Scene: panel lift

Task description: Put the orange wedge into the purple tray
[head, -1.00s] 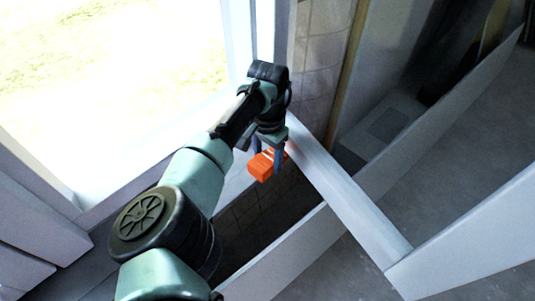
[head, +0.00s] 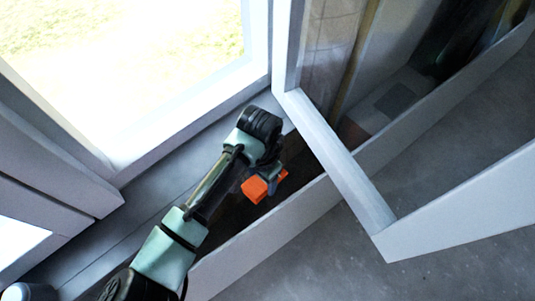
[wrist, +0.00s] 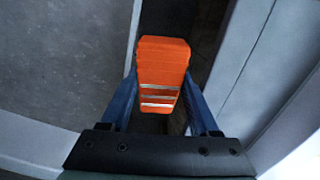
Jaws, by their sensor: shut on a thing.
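The orange wedge (head: 255,189) is held at the end of my arm in the head view. My gripper (wrist: 159,92) is shut on it in the wrist view, with a blue finger on each side of the wedge (wrist: 162,62). The wedge shows pale stripes on its near part. It hangs over a dark, narrow space between the window wall and a pale panel. I do not see the purple tray in either view.
A pale frame bar (head: 340,160) runs diagonally to the right of my gripper. A low pale panel (head: 265,240) stands in front of the dark space. A bright window (head: 120,70) is at the upper left. Grey floor (head: 400,280) is open at the lower right.

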